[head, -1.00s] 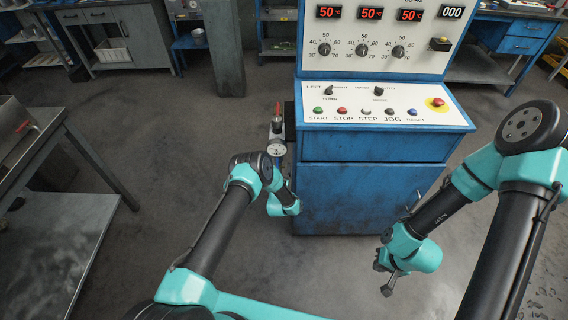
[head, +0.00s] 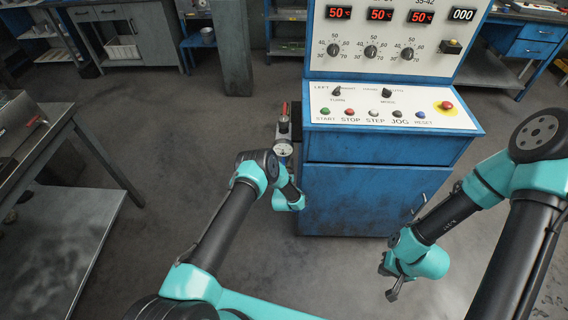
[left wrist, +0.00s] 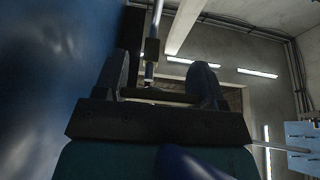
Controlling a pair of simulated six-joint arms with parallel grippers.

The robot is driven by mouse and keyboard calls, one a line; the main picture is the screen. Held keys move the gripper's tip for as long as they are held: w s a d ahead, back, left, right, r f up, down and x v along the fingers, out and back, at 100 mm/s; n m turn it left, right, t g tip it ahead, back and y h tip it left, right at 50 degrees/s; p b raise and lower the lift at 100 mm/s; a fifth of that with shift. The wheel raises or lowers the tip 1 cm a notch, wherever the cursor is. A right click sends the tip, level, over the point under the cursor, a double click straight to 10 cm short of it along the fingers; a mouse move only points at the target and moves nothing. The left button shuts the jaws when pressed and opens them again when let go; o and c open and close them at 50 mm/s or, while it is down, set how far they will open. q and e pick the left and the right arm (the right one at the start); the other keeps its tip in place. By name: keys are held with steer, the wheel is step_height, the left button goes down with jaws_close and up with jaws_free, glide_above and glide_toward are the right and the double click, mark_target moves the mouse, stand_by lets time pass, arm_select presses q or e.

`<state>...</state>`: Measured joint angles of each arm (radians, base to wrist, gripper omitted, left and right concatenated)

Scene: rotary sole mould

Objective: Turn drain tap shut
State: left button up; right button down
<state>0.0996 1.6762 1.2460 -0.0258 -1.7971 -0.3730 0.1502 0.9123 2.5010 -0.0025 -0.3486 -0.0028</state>
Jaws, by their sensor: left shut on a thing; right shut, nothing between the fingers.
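In the left wrist view, my left gripper (left wrist: 163,82) has its two dark fingers on either side of a thin horizontal bar (left wrist: 160,97), which looks like the drain tap's handle. A pale vertical pipe (left wrist: 152,48) rises behind it. The tap's angle is too dark to tell. My right gripper (head: 389,283) is shut and empty, low in front of the cabinet.
The blue machine cabinet (head: 360,195) carries a sloped control panel (head: 390,112) with buttons and a red emergency knob (head: 447,105). A grey table (head: 75,150) is at left. The floor between them is clear.

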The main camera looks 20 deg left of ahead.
arm_select(q)
steer(key=shift+m+h, duration=0.4)
steer(key=shift+h, duration=0.3)
steer(key=shift+c, duration=0.2)
steer(key=m+g+h, duration=0.1)
steer(key=m+h, duration=0.1)
steer(key=h, duration=0.3)
steer(key=m+g+h, duration=0.1)
steer(key=m+h, duration=0.2)
steer(key=h, duration=0.2)
steer(key=d+m+h, duration=0.1)
steer(key=m+h, duration=0.2)
steer(key=h, duration=0.2)
steer(key=shift+s+g, duration=0.15)
steer(key=shift+g, duration=0.25)
steer(key=shift+s+d+m+g+h, duration=0.15)
steer(key=shift+m+g+h, duration=1.5)
steer(key=shift+g, duration=0.65)
steer(key=shift+s+d+m+g+h, duration=0.2)
steer(key=shift+m+g+h, duration=1.15)
steer(key=shift+g+h, duration=0.7)
steer(key=shift+s+d+m+g+h, duration=0.15)
steer(key=shift+m+g+h, duration=1.35)
steer(key=shift+g, duration=1.45)
steer(key=o, duration=0.9)
steer(key=shift+a, duration=0.1)
